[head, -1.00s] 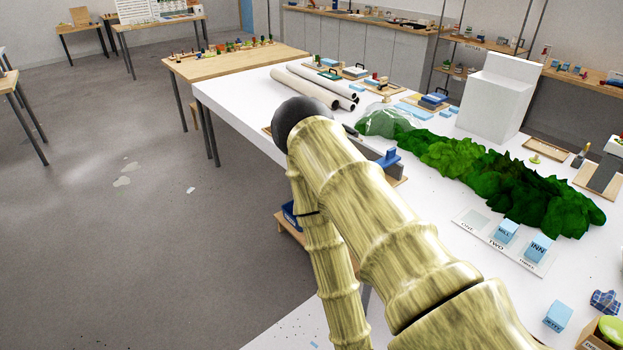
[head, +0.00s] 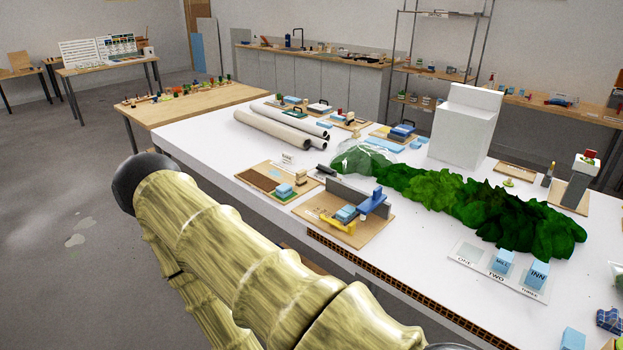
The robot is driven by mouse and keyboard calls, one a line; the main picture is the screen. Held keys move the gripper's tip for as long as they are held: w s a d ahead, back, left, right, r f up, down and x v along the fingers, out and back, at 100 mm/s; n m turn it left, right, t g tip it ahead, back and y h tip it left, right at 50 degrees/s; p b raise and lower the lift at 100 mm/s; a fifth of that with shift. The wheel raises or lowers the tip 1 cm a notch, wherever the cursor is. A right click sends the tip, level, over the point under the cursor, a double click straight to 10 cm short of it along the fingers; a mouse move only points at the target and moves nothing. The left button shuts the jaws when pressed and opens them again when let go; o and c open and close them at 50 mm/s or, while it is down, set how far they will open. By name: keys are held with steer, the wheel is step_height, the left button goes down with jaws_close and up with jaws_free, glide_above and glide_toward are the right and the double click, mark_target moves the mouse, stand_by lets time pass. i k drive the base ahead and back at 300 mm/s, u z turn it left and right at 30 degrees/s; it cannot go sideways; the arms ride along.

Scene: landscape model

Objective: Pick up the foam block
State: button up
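Several light blue blocks could be the foam block; I cannot tell which is meant. One marked MILL (head: 502,262) and one marked INN (head: 537,274) stand on a white strip (head: 468,279) lettered ONE, TWO, THREE. The ONE place has no block. Another light blue block (head: 573,339) is at the bottom right, partly cut off by the frame. Small blue pieces (head: 345,213) also lie on a wooden board (head: 324,223) in the middle. My arm crosses the lower left; my gripper is not in view.
A green hedge-like ridge (head: 470,200) runs across the white table (head: 420,260) behind the strip. A blue checked item (head: 609,320) is at the right edge. White tabletop lies bare before the strip.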

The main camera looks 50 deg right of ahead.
mark_target(344, 215)
steer(key=z, duration=0.25)
steer(key=i, duration=0.9)
steer(key=z, duration=0.65)
